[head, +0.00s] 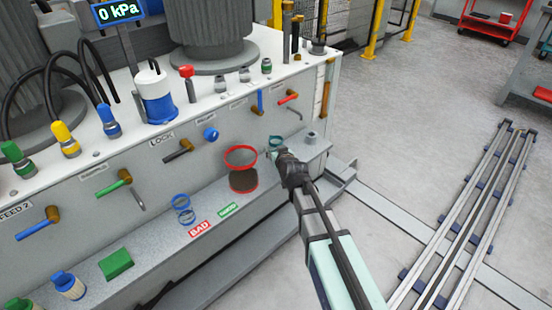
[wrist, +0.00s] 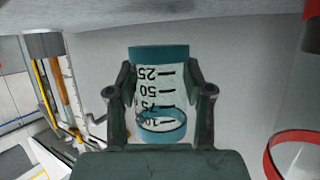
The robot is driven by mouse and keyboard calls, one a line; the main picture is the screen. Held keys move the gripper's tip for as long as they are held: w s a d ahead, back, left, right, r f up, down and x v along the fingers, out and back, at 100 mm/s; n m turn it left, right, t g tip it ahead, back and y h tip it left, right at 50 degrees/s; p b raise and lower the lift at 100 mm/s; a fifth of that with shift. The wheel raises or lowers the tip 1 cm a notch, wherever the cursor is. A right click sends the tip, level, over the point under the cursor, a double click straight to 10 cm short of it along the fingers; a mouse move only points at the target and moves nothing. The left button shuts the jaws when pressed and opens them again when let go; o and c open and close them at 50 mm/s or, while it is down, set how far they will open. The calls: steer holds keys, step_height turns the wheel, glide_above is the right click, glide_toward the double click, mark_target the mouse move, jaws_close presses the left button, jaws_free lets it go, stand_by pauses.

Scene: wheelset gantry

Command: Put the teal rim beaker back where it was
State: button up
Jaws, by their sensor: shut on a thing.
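The teal rim beaker (wrist: 158,85) is clear with black volume marks and a teal band at each end. It is between the fingers of my gripper (wrist: 160,105), which is shut on it. In the head view, the beaker (head: 275,142) shows just past my gripper (head: 281,153), near the right end of the machine's shelf, partly hidden by the gripper. I cannot tell whether its base touches the shelf.
A red rim beaker (head: 241,153) with a dark bottom stands just left; its rim (wrist: 272,160) shows in the wrist view. A blue rim beaker (head: 181,204) stands farther left, near BAD (head: 199,229) and green (head: 229,209) labels. A grey post (head: 311,138) is to the right. Valve handles project above.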

steer(key=shift+f, duration=1.35)
steer(key=shift+f+b, duration=0.1)
steer(key=shift+b, duration=0.25)
steer(key=shift+f, duration=0.1)
steer(key=o, duration=1.3)
steer(key=shift+r, duration=0.35)
steer(key=p+v, duration=0.1)
steer(key=v, duration=1.1)
steer(key=shift+p, duration=0.3)
steer(key=shift+f, duration=0.1)
